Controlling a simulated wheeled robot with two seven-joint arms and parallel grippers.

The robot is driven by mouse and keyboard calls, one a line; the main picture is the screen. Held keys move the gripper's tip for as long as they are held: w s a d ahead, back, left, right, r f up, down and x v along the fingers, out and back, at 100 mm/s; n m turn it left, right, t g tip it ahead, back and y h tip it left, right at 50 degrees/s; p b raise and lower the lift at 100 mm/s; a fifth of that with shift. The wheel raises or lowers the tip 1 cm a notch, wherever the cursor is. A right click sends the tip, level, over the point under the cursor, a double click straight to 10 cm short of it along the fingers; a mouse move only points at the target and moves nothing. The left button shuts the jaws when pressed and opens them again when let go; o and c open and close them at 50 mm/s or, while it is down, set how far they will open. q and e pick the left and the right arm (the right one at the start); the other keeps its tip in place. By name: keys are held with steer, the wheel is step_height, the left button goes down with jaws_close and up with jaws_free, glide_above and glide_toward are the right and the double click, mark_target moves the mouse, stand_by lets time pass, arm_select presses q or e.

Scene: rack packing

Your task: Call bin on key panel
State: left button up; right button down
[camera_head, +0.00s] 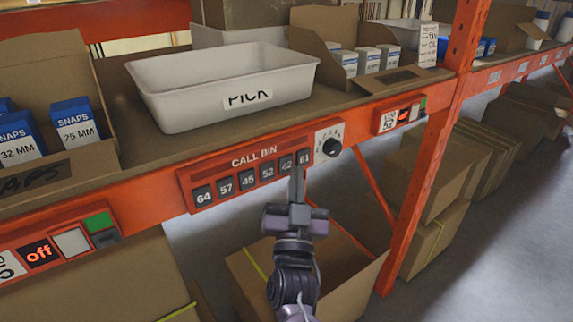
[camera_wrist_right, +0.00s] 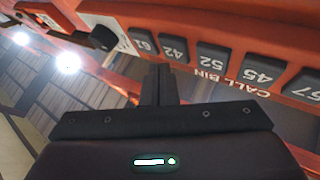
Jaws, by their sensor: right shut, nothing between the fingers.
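The CALL BIN key panel (camera_head: 240,160) is a red strip on the orange shelf beam. Its dark keys read 64 (camera_head: 203,195), 57, 45, 52, 42 and 61 (camera_head: 304,158). The wrist view shows the panel upside down, with keys 61 (camera_wrist_right: 144,42), 42 (camera_wrist_right: 173,48), 52 (camera_wrist_right: 211,56), 45 and 57. My right gripper (camera_head: 298,168) is shut and empty, its tips up at the panel's right end by keys 42 and 61. In the wrist view its fingertips (camera_wrist_right: 158,70) are just below these keys. I cannot tell whether they touch. My left gripper is not in view.
A black dial (camera_head: 332,147) sits right of the keys. A white PICK bin (camera_head: 170,97) stands on the shelf above, between cartons of boxes. Another panel marked off (camera_head: 40,253) is at lower left. An open cardboard box (camera_head: 368,282) stands below; an orange post (camera_head: 432,160) rises at right.

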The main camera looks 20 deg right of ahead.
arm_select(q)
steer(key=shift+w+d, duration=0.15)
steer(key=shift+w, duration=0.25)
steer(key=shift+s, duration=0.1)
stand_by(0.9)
arm_select(e)
steer(key=shift+w+a, duration=0.15)
steer(key=shift+w, duration=0.3)
steer(key=shift+w+a, duration=0.15)
steer(key=shift+w, duration=0.2)
stand_by(0.6)
steer(key=shift+s, duration=0.15)
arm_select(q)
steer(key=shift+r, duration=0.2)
arm_select(e)
steer(key=shift+s+d, duration=0.3)
steer(key=shift+s, duration=0.35)
